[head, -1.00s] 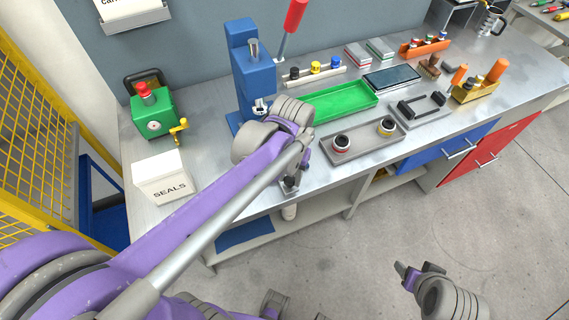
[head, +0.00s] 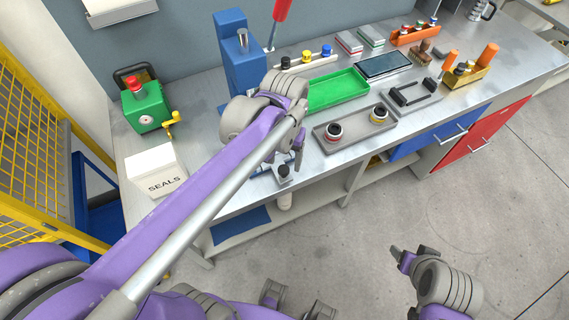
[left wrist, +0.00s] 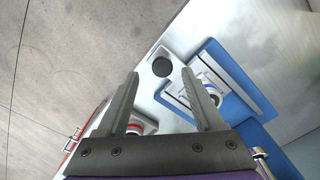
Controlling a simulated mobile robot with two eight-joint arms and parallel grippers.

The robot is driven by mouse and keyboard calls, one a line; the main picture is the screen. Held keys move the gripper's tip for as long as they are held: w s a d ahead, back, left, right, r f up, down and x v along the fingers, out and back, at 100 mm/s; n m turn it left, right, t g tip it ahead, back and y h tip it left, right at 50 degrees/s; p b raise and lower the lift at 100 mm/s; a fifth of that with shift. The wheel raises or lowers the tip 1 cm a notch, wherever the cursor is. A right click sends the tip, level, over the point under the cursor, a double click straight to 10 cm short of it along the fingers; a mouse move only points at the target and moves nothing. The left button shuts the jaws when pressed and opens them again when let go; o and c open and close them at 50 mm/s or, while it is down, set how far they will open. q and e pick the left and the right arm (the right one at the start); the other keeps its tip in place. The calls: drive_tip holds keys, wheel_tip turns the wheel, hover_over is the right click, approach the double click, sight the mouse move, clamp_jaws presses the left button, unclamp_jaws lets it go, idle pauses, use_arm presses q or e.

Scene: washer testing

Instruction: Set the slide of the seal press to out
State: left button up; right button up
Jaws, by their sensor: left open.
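The blue seal press (head: 239,55) with its red lever (head: 281,10) stands on the bench at the back left. Its slide, a small grey plate with a dark round knob (head: 284,170), shows at the bench's front edge. The left wrist view shows the blue press base (left wrist: 228,75), the grey slide plate (left wrist: 177,99) and the knob (left wrist: 162,67). My left gripper (left wrist: 160,74) is open and empty, with the knob between its fingertips in that picture; contact cannot be told. My left arm hides part of the press base in the head view. My right gripper (head: 408,257) hangs over the floor.
A white SEALS box (head: 156,168) and a green device (head: 147,108) stand left of the press. A green tray (head: 335,90) and a grey tray (head: 357,128) with two dark-topped parts lie to the right. The floor (head: 350,230) in front is clear.

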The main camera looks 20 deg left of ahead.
use_arm(q)
wheel_tip(320, 180, up, 7)
idle(0.3)
idle(0.4)
drive_tip(key=s+a+f+m+t, duration=0.1)
drive_tip(key=s+f+t, duration=0.4)
drive_tip(key=s+f, duration=0.3)
drive_tip(key=shift+s+f, duration=0.4)
drive_tip(key=shift+f, duration=1.1)
